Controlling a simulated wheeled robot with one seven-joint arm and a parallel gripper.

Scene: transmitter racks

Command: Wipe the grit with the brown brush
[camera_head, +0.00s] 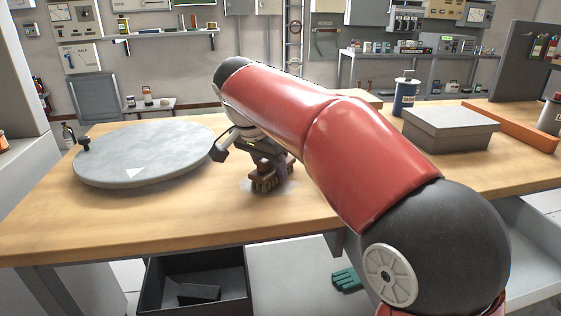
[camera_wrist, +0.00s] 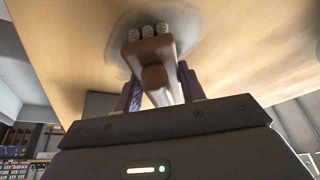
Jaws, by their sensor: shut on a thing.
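The brown brush (camera_head: 266,178) is upright with its tan bristles down at the worktop, near the middle of the bench. My gripper (camera_head: 270,163) is above it, shut on its handle. In the wrist view the brush's brown block (camera_wrist: 150,49) and handle sit between the two purple-grey fingers of my gripper (camera_wrist: 160,86). The grit shows as a pale grey patch (camera_head: 248,187) on the wood around the brush; it also shows in the wrist view (camera_wrist: 190,32). The bristles are over this patch, and the brush hides part of it.
A round grey disc (camera_head: 150,150) with a small black knob lies left on the wooden bench (camera_head: 200,215). A grey lidded box (camera_head: 450,128), a blue cylinder (camera_head: 405,95) and an orange bar (camera_head: 510,126) stand right. An open dark bin (camera_head: 195,270) is below the front edge.

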